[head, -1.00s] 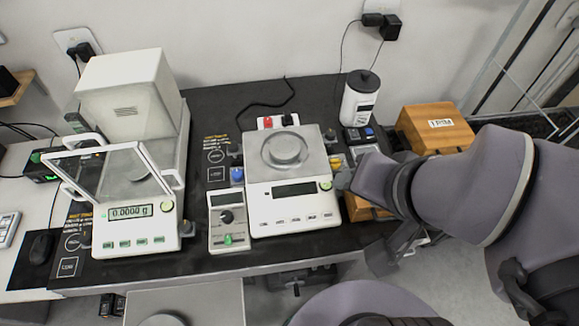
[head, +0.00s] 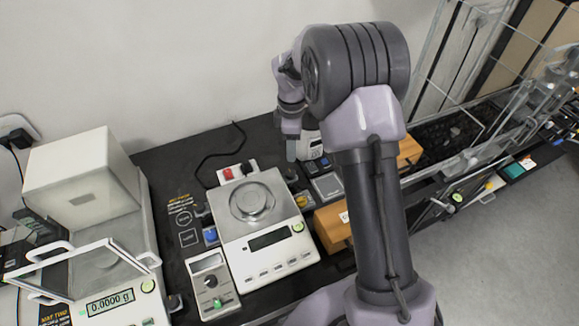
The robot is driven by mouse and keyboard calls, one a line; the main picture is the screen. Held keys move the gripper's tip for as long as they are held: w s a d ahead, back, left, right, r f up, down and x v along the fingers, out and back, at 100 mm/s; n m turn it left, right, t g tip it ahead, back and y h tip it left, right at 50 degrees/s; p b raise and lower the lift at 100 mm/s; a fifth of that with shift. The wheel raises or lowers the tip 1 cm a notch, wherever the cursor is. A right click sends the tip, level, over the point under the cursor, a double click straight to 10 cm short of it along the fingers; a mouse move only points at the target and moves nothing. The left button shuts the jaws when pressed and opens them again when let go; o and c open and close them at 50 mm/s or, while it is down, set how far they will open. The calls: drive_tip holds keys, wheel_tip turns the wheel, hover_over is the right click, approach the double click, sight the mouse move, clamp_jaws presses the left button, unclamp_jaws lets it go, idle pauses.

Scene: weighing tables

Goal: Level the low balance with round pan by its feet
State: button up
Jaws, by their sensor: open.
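The low balance (head: 281,258) is white with a dark, blank display (head: 270,238). Its round metal pan (head: 252,202) is empty. Whether the balance is level cannot be read from this view. My gripper (head: 291,149) points down beyond the balance's back right corner, apart from the balance. It is open, seen edge-on, and I see nothing held. My arm hides part of the area to the right.
A tall balance (head: 80,185) with a glass door frame and a "0.0000 g" display stands at left. A grey control box (head: 212,287) sits beside the low balance. The wall is behind.

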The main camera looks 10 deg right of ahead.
sight(291, 172)
wheel_tip(291, 172, down, 12)
drive_tip(key=b, duration=0.3)
drive_tip(key=shift+w+f, duration=0.1)
drive_tip(key=shift+f, duration=0.1)
clamp_jaws()
drive_tip(key=shift+m, duration=1.9)
